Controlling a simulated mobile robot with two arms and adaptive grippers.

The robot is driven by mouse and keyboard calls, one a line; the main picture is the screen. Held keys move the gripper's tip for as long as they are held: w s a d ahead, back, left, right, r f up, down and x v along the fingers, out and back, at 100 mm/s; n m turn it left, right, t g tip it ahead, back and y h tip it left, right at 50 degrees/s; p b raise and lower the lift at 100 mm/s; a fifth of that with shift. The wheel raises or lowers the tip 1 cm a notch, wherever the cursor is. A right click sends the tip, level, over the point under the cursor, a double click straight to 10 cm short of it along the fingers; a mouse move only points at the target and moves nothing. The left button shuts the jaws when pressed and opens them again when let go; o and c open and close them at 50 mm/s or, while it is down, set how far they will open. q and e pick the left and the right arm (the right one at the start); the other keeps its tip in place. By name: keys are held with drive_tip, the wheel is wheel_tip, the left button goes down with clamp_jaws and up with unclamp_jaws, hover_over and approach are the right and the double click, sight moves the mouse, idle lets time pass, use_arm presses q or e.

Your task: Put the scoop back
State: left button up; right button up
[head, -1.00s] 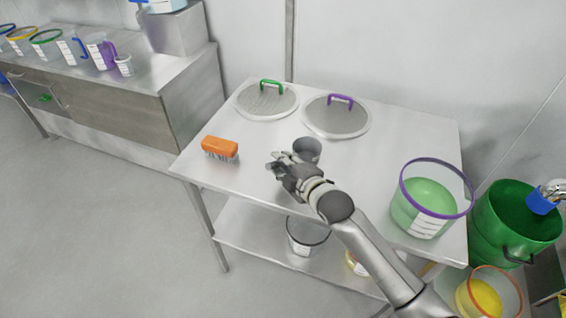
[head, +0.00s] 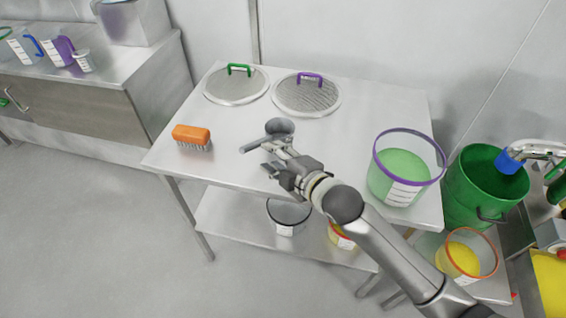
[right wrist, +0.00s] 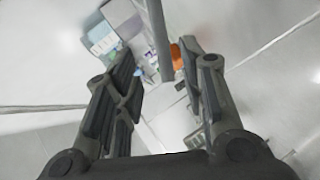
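The grey scoop (head: 280,127) is on the steel table, its round bowl toward the back and its handle reaching to the left. My right gripper (head: 266,158) is just in front of the bowl, close to the handle. In the right wrist view the two fingers are apart. A grey bar, which looks like the scoop's handle (right wrist: 158,40), shows between the fingers, with gaps on both sides. Whether the gripper touches the scoop in the head view is hard to tell. My left gripper is not in view.
On the table (head: 225,150) are an orange brush (head: 192,136), a green-handled lid (head: 235,87), a purple-handled lid (head: 306,97) and a purple-rimmed tub (head: 403,172) of green material. A green bin (head: 478,195) stands to the right.

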drive_tip(key=v, duration=0.3)
drive_tip(key=shift+s+d+r, duration=0.1)
drive_tip(key=shift+s+d, duration=0.05)
drive_tip(key=shift+s, duration=0.05)
idle(0.4)
